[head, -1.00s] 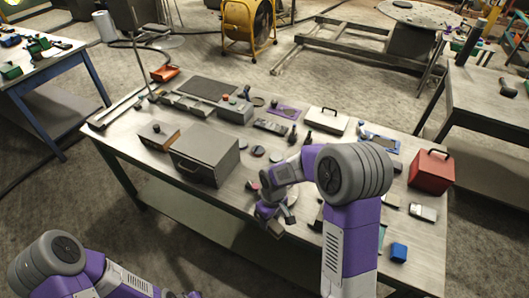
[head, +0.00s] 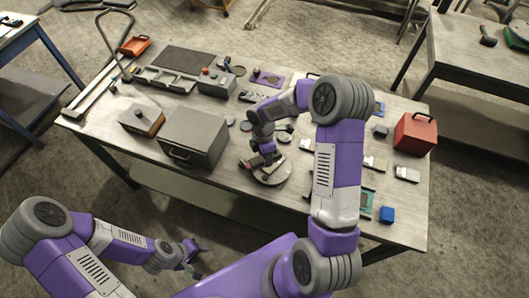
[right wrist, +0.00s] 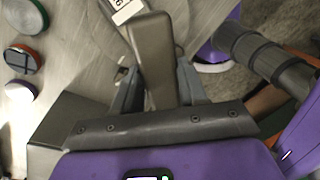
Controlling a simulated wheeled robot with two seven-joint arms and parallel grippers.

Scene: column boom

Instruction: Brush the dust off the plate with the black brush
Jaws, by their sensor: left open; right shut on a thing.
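The round plate (head: 273,177) lies near the front edge of the table, partly covered by my right gripper. My right gripper (head: 262,160) points down over the plate's far left part. In the right wrist view its fingers (right wrist: 158,88) are shut on a dark grey-brown handle (right wrist: 152,50), seemingly the black brush's. I cannot see its bristles or tell whether they touch the plate. Dust is too small to make out. My left gripper (head: 190,254) is open and empty, in front of the table.
A grey box with a handle (head: 195,138) stands close left of the plate. A wooden box (head: 142,119) is further left. Several small discs and tools lie around the plate.

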